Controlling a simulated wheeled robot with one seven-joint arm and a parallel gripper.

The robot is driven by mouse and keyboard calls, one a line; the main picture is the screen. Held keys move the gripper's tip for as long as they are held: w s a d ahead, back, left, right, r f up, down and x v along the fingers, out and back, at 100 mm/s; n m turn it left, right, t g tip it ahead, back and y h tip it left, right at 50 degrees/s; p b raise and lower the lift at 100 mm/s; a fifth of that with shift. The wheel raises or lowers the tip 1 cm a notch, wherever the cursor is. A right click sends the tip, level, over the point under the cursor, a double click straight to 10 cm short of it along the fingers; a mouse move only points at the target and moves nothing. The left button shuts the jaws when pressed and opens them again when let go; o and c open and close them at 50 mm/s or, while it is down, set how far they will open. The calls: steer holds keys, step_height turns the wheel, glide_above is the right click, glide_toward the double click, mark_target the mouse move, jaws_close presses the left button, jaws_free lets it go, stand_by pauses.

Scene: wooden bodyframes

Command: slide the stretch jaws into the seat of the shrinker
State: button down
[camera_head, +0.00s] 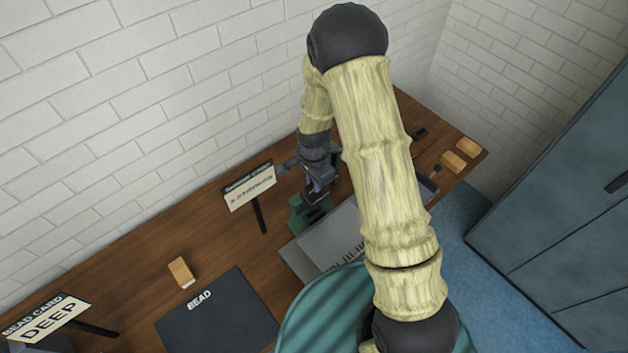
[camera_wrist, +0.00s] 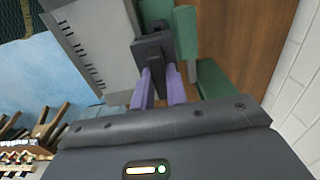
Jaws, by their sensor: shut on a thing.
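My gripper (camera_wrist: 160,88) is shut on a dark grey block, which I take to be the stretch jaws (camera_wrist: 152,47). Its purple fingers sit on either side of the block's near end. The green shrinker (camera_wrist: 186,33) is right beside the block in the wrist view; I cannot tell whether they touch or how far the jaws are in the seat. In the head view my gripper (camera_head: 318,190) is just above the green shrinker (camera_head: 298,218) on the bench. There the jaws are too small and hidden to make out clearly.
A grey plate with dark slots (camera_head: 325,246) lies in front of the shrinker. A sign on a stand (camera_head: 249,190) is close to its left. A wooden block (camera_head: 182,272) and a dark BEAD mat (camera_head: 215,312) lie further left. A brick wall (camera_head: 130,100) runs behind the bench.

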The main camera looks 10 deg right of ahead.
mark_target(314, 199)
steer(key=shift+w, duration=0.1)
steer(key=shift+f+b, duration=2.25)
steer(key=shift+f, duration=0.65)
steer(key=shift+f+b, duration=1.4)
steer(key=shift+f, duration=0.4)
stand_by(0.4)
steer(key=c, duration=1.3)
jaws_free()
steer(key=shift+r, duration=0.1)
steer(key=shift+s, duration=0.2)
step_height(314, 199, up, 17)
steer(key=b, duration=0.3)
steer(key=shift+r, duration=0.2)
